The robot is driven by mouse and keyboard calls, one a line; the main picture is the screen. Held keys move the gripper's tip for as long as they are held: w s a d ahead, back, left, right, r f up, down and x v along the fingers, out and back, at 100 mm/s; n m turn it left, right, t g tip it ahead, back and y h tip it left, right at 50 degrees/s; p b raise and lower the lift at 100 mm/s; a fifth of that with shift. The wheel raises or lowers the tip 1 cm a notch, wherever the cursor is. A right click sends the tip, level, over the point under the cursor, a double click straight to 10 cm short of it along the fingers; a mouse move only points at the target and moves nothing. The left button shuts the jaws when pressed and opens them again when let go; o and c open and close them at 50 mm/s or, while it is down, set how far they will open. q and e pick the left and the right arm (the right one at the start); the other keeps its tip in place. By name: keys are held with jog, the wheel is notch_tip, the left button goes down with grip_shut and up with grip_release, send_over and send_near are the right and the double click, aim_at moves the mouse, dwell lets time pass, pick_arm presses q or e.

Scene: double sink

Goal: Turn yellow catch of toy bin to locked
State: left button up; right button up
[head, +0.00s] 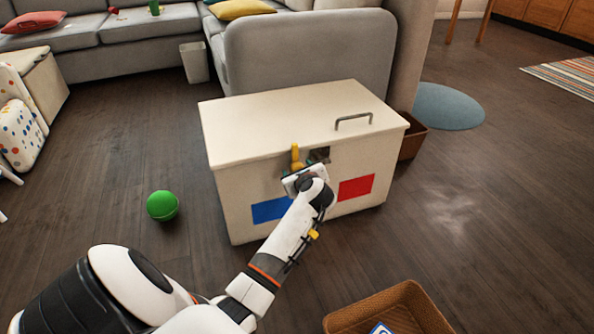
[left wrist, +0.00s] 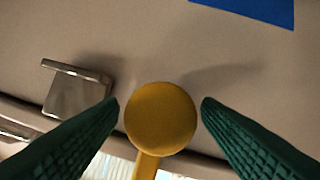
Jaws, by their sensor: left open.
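The toy bin (head: 290,115) is a cream box with its lid shut. Its yellow catch (head: 296,154) is on the upper front, with the narrow arm pointing up towards the lid edge. In the left wrist view the round yellow knob of the catch (left wrist: 160,118) lies between my fingertips, with a gap on both sides. My left gripper (left wrist: 160,105) is open around it, not gripping. In the head view my wrist covers the lower part of the catch. A metal bracket (head: 320,155) is just right of the catch; it also shows in the left wrist view (left wrist: 76,88).
A blue patch (head: 268,210) and a red patch (head: 356,187) mark the bin's front. The lid has a metal handle (head: 354,119). A green ball (head: 162,206) lies on the floor to the left. A wicker basket (head: 392,310) stands in front at the right.

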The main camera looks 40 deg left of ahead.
pick_arm(q)
jog(key=shift+w+a+f, duration=0.2)
jog(key=shift+w+a, duration=0.1)
jog(key=shift+a, duration=0.1)
